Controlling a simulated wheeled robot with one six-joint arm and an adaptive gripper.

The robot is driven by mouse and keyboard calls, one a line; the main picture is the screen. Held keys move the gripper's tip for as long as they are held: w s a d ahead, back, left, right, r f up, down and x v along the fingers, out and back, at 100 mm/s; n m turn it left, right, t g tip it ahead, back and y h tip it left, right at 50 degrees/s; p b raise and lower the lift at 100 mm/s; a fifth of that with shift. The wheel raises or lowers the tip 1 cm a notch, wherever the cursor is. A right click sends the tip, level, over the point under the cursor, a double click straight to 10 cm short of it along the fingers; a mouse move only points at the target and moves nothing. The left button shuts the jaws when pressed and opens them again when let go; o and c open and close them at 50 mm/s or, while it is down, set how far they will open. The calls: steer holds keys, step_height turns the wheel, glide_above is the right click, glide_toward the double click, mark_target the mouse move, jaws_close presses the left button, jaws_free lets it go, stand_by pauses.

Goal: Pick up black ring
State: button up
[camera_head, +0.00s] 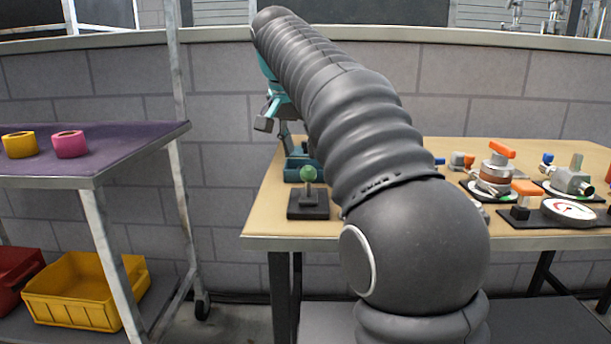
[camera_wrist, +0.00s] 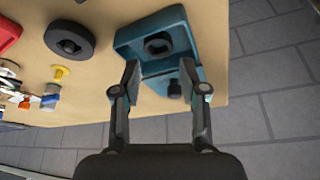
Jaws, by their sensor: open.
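In the wrist view, a teal block-like holder (camera_wrist: 183,38) sits at the table's edge. A dark ring-shaped piece (camera_wrist: 158,44) with a hole sits in its recess. A smaller black piece (camera_wrist: 174,89) lies at the holder's near part. A separate round black disc (camera_wrist: 69,38) with a raised centre lies on the table to the left; I cannot tell which of these is the black ring. My gripper (camera_wrist: 160,80) is open and empty, its two fingers over the near part of the holder. In the head view, my arm hides much of this area; the teal holder (camera_head: 302,166) partly shows.
A purple-topped shelf (camera_head: 105,137) at left holds yellow (camera_head: 20,144) and pink (camera_head: 70,143) rings, with a yellow bin (camera_head: 75,295) below.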

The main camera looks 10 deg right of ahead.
steer(key=b+x, duration=0.1)
steer(key=x, duration=0.4)
steer(key=shift+s+a+b, duration=0.1)
steer(key=shift+s+b, duration=0.15)
steer(key=shift+b, duration=0.1)
steer(key=c, duration=0.8)
steer(key=shift+r, duration=0.15)
